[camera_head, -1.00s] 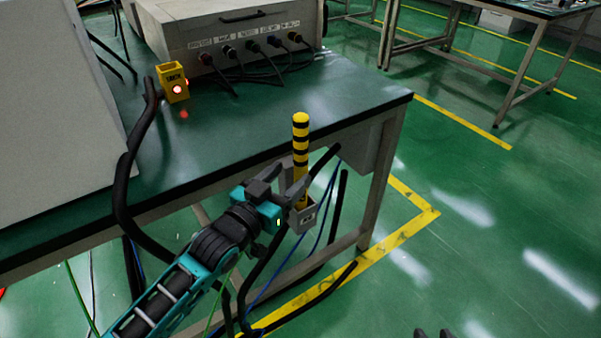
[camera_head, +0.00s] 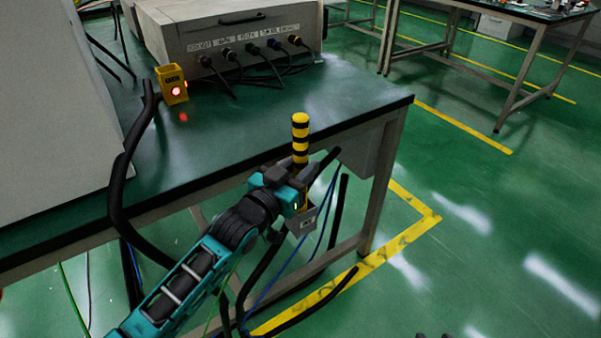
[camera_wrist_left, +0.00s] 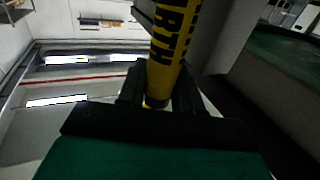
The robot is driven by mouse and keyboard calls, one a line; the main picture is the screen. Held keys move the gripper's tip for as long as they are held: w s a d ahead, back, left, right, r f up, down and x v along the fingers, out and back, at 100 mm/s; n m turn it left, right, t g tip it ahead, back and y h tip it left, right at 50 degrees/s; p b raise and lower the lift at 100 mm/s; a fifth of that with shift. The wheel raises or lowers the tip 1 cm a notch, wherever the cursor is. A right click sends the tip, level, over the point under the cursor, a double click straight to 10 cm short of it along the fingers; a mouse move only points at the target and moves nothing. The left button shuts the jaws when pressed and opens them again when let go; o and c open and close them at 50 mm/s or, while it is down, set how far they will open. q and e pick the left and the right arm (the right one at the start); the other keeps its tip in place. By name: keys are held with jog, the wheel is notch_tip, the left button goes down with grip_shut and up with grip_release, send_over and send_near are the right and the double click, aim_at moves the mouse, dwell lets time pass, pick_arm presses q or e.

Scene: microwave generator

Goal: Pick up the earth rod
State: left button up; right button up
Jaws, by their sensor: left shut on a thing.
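The earth rod (camera_head: 300,135) is a yellow rod with black bands. It stands upright in a small grey holder (camera_head: 301,222) at the front edge of the green-topped table. My left gripper (camera_head: 297,180) is shut on the rod just above the holder and hides part of it. In the left wrist view the rod (camera_wrist_left: 174,40) rises between my two dark fingers (camera_wrist_left: 158,92), with black lettering on its yellow side. My right gripper (camera_head: 432,336) may be the small dark tips at the bottom edge, too cut off to read.
The green table (camera_head: 240,120) carries a grey box (camera_head: 230,40) with cables, a yellow block (camera_head: 173,85) with a red light, and a pale cabinet (camera_head: 50,120) at left. Black and blue cables hang below the table edge.

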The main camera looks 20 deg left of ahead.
pick_arm(q)
jog(key=c, duration=0.4)
grip_shut()
jog(key=shift+r, duration=0.1)
notch_tip(320, 180, up, 19)
jog(key=p, duration=0.7)
send_over(300, 114)
jog(key=shift+s+r, duration=0.1)
jog(key=shift+r, duration=0.4)
